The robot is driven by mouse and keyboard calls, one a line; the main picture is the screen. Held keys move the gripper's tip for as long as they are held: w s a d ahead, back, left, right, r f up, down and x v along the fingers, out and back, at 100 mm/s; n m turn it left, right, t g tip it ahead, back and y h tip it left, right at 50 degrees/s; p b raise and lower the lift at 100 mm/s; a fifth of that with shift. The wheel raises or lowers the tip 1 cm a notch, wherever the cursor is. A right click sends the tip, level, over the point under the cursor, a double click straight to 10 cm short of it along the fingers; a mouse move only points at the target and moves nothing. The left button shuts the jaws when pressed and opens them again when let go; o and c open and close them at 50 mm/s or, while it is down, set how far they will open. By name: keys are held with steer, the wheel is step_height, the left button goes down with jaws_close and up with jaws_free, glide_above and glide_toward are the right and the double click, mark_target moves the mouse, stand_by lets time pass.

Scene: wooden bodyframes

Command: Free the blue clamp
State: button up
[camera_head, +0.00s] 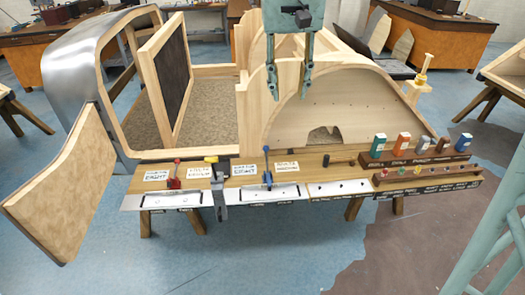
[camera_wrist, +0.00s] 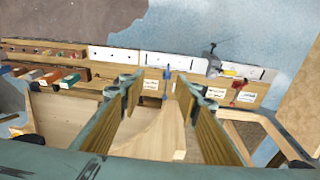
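The blue clamp (camera_head: 267,168) stands upright on the wooden bench, at the back edge of a white strip between two handwritten cards. It shows small in the wrist view (camera_wrist: 166,75), beyond my fingertips and between them; whether it grips anything is too small to tell. My gripper (camera_head: 290,95) is open and empty, fingers pointing down, high above the bench and in front of the wooden bodyframe. In the wrist view its two fingers (camera_wrist: 158,85) stand wide apart with wood panels behind them.
A red clamp (camera_head: 174,177) and a grey clamp (camera_head: 220,185) stand left of the blue one. The arched wooden bodyframe (camera_head: 340,110) rises behind the bench (camera_head: 310,160).

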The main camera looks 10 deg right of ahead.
steer(key=w+f+m+g, duration=0.1)
steer(key=w+f, duration=0.4)
steer(key=w, duration=0.3)
steer(key=w+f, duration=0.6)
steer(key=w, duration=0.2)
steer(key=m+g+h, duration=0.1)
glide_above(266, 149)
steer(key=w+a, duration=0.2)
step_height(266, 149, down, 19)
steer(key=shift+a+f, duration=0.1)
steer(key=shift+s+d+f+b, duration=0.15)
steer(key=shift+d+f+b, duration=0.2)
steer(key=shift+f, duration=1.9)
steer(key=shift+s+d+f+b, duration=0.15)
steer(key=shift+d+f, duration=0.35)
steer(key=shift+f, duration=1.75)
steer(key=shift+s+d+f+b, duration=0.1)
steer(key=shift+d+f+b, duration=0.25)
steer(key=shift+f, duration=1.9)
jaws_close()
